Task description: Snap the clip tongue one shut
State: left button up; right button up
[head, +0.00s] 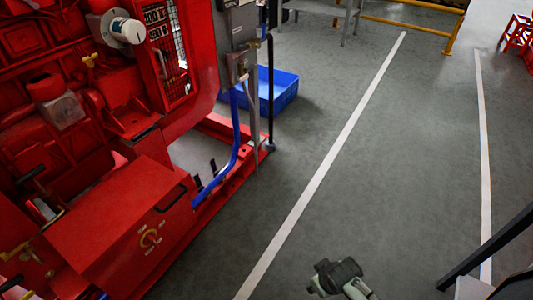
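The red pumpset (125,195) fills the left side of the head view. I cannot make out clip tongue one on it at this size. A red box (125,225) with a black handle and a round yellow emblem is at its lower front. A dark and pale green part (340,278) shows at the bottom edge, right of centre, well apart from the pumpset. It looks like the end of my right arm, but its fingers cannot be made out. My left gripper is not in view.
A blue bin (277,88) stands on the floor behind the pumpset's red base rail. A grey control post (238,45) rises beside it. A yellow rail (410,22) is at the back. The grey floor between the white lines is clear.

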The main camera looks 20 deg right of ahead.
aim_at(212, 162)
jog(key=z, duration=0.2)
jog(key=i+l+u, duration=0.15)
jog(key=u, duration=2.45)
jog(key=l+u, duration=0.1)
jog(key=u, duration=0.35)
jog(key=l+u, duration=0.1)
jog(key=u, duration=0.3)
jog(key=k+u, duration=0.15)
jog(key=u, duration=0.3)
jog(key=l+u, duration=0.1)
jog(key=u, duration=0.3)
jog(key=k+l+z, duration=0.15)
jog(key=k+z, duration=0.3)
jog(key=k+l+z, duration=0.25)
jog(key=z, duration=0.6)
jog(key=k+l+z, duration=0.1)
jog(key=z, duration=0.35)
jog(key=l+z, duration=0.15)
jog(key=z, duration=0.3)
jog(key=k+l+z, duration=0.1)
jog(key=z, duration=0.3)
jog(key=l+z, duration=0.15)
jog(key=z, duration=0.3)
jog(key=l+z, duration=0.1)
jog(key=z, duration=0.35)
